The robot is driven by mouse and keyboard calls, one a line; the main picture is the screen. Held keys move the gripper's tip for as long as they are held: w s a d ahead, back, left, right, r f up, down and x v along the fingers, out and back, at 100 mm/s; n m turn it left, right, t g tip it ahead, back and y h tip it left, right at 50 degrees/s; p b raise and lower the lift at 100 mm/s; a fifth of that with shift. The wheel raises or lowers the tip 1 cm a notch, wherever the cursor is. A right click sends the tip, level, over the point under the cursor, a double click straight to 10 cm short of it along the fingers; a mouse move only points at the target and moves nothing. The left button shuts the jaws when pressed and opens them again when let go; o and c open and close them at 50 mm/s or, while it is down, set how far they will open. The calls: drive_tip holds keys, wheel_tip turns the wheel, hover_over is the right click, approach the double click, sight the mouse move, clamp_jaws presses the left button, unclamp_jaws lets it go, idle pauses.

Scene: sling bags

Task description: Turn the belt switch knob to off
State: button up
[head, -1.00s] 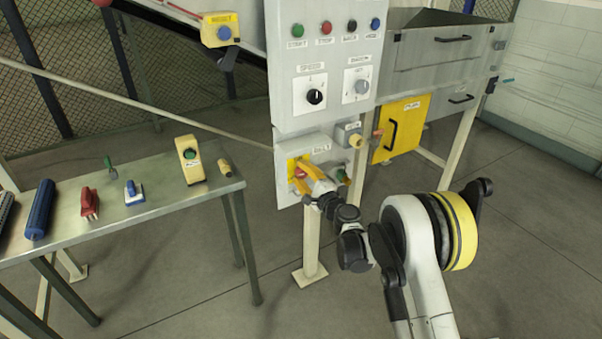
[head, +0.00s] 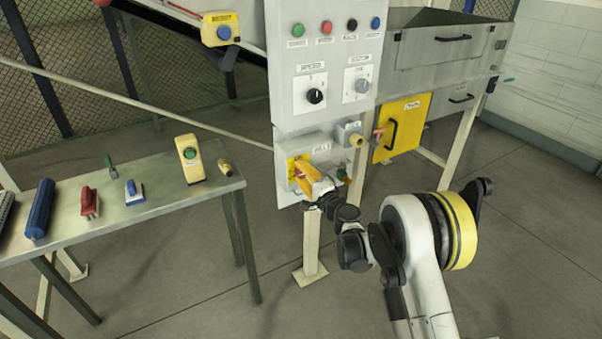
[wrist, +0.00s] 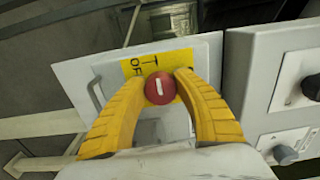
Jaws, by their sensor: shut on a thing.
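The belt switch is a round red knob (wrist: 160,88) with a white pointer line, on a yellow plate (wrist: 182,60) with partly hidden lettering including OFF. The pointer line runs roughly up and down in the wrist view. My gripper (wrist: 161,90) has its two yellow fingers on either side of the knob, shut on it. In the head view my gripper (head: 306,176) is at the lower grey box (head: 318,138) labelled BELT and mostly hides the knob.
Above is a control panel (head: 330,120) with several buttons and two dials. A table (head: 130,213) with several tools stands at the left.

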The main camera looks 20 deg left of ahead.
drive_tip(key=o, duration=1.2)
drive_tip(key=shift+d, duration=0.1)
drive_tip(key=v, duration=1.1)
drive_tip(key=shift+s+d, duration=0.3)
